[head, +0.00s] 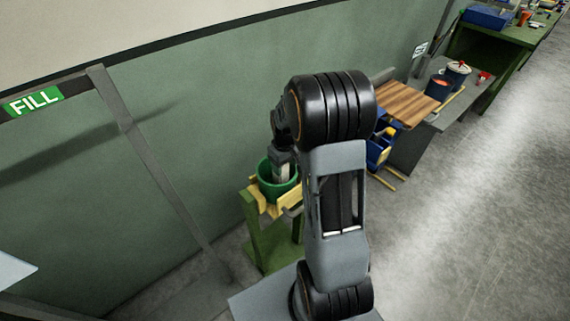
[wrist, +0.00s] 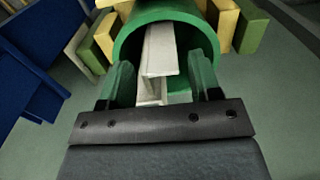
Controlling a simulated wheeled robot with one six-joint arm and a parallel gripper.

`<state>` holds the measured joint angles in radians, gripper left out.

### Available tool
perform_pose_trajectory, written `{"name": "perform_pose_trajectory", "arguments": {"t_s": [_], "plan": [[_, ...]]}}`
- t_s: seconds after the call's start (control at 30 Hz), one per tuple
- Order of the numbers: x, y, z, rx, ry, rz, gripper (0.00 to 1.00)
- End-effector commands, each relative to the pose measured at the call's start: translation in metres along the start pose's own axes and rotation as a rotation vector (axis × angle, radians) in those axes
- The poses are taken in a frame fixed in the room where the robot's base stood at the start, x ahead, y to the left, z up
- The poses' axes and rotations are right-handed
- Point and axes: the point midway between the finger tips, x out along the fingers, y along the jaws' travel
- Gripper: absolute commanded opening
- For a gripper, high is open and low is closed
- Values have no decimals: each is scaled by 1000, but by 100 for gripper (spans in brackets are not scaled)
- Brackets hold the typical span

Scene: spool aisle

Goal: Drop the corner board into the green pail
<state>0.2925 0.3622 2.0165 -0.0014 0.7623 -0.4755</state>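The green pail (head: 264,178) stands on a green stand, left of my arm in the head view. In the wrist view its round rim (wrist: 122,38) opens in front of my gripper. The pale grey corner board (wrist: 160,52), an angled strip, lies within the pail's mouth and runs back between the green fingers of my gripper (wrist: 160,80). The fingers stand apart, with a gap on each side of the board. In the head view my gripper (head: 281,165) points down at the pail mouth. The board's far end is hidden inside the pail.
Yellow and green blocks (wrist: 228,22) surround the pail. A blue object (wrist: 35,70) is at the left in the wrist view. The wall with the FILL sign (head: 33,101) is behind. A grey table (head: 462,98) with a wooden board stands right; open floor lies further right.

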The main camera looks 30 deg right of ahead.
Motion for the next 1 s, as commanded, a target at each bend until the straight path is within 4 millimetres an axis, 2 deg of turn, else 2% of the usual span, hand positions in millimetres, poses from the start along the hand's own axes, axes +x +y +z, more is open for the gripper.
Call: {"name": "perform_pose_trajectory", "arguments": {"t_s": [0.27,0.37,0.53,0.8,1.0], "plan": [[-1,0,0,0,0,0,63],[-6,0,0,0,1,0,63],[-27,0,-1,0,5,3,63],[-82,0,-1,0,5,3,63],[-113,0,0,0,4,2,63]]}}
